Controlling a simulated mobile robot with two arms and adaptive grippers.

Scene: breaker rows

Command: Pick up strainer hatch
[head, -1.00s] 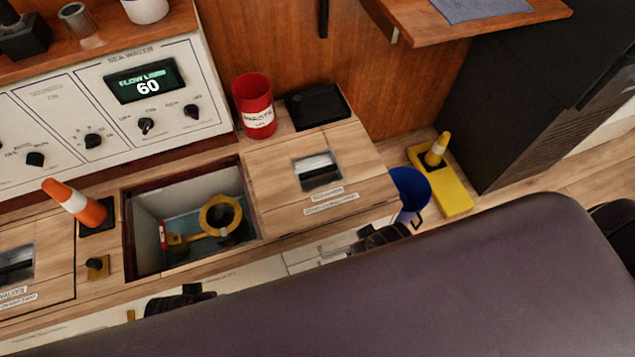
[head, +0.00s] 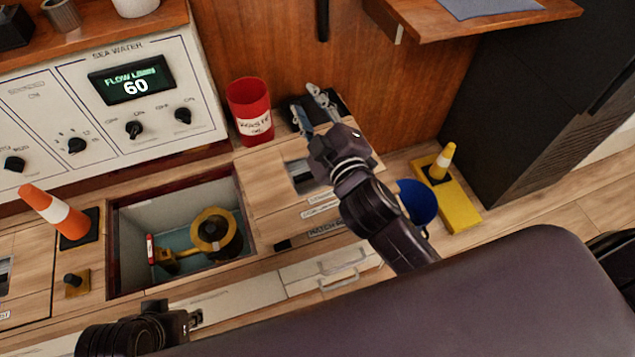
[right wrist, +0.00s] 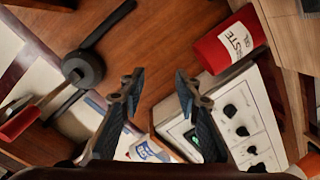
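The strainer hatch (head: 268,183) is a light wooden panel with a recessed handle and labels, lying on the counter right of an open compartment (head: 122,285). My right gripper (head: 305,100) is above the hatch's back part, its fingertips over a black tray behind it. Its wrist covers part of the hatch and the handle recess. In the right wrist view the right gripper (right wrist: 157,87) is open, with nothing between its fingers. My left gripper (head: 196,318) is low at the counter's front edge, too small and partly hidden to tell its opening.
A red waste cup (head: 250,112) stands behind the hatch, close to the right fingers. A yellow strainer (head: 213,232) sits in the open compartment. An orange cone (head: 55,212) is left of it. A blue bucket (head: 417,200) and a yellow block (head: 460,207) are at the right.

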